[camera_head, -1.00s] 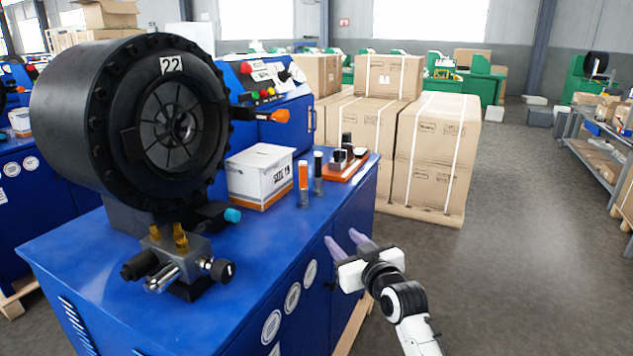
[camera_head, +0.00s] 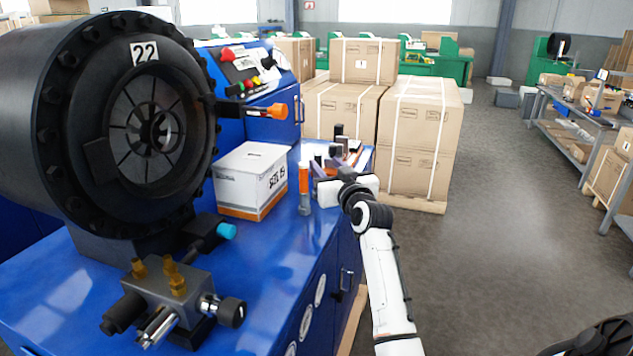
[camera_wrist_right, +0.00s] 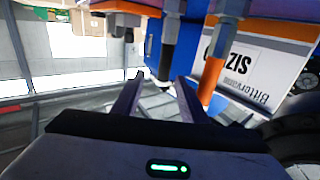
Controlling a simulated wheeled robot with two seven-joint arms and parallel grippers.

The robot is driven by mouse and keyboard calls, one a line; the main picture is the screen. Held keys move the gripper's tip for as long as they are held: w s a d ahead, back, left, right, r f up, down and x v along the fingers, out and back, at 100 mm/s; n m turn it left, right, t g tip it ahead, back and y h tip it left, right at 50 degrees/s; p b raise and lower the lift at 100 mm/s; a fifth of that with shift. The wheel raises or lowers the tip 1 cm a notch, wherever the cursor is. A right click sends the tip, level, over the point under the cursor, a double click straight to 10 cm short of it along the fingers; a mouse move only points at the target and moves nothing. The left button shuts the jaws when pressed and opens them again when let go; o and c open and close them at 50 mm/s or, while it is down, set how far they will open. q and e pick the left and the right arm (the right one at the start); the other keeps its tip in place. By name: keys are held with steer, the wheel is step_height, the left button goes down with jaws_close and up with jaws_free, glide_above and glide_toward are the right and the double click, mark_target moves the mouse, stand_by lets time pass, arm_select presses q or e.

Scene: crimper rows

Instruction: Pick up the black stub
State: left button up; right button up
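The black stub (camera_wrist_right: 166,62) shows in the right wrist view, with a black sleeve and a metal end. In that view it lies ahead of my right gripper (camera_wrist_right: 160,80), in line with the gap between the two fingers. The fingers are apart; I cannot tell whether the stub's end is between the tips. In the head view my right gripper (camera_head: 320,172) is over the blue bench top, just right of the orange stub (camera_head: 304,180), and largely hides the black stub. My left gripper is not in view.
The orange stub stands close beside the fingers. A white "SIZE 15" box (camera_head: 251,182) is left of it. A rack with dark pieces (camera_head: 345,148) sits behind the gripper. The black crimper (camera_head: 130,110) fills the left. Cartons (camera_head: 415,140) stand beyond the bench.

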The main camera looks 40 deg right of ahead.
mark_target(319, 158)
steer(key=x, duration=0.4)
steer(key=shift+w+a+r, duration=0.2)
steer(key=shift+a, duration=0.05)
steer(key=shift+w+d, duration=0.25)
steer(key=shift+w, duration=0.35)
jaws_close()
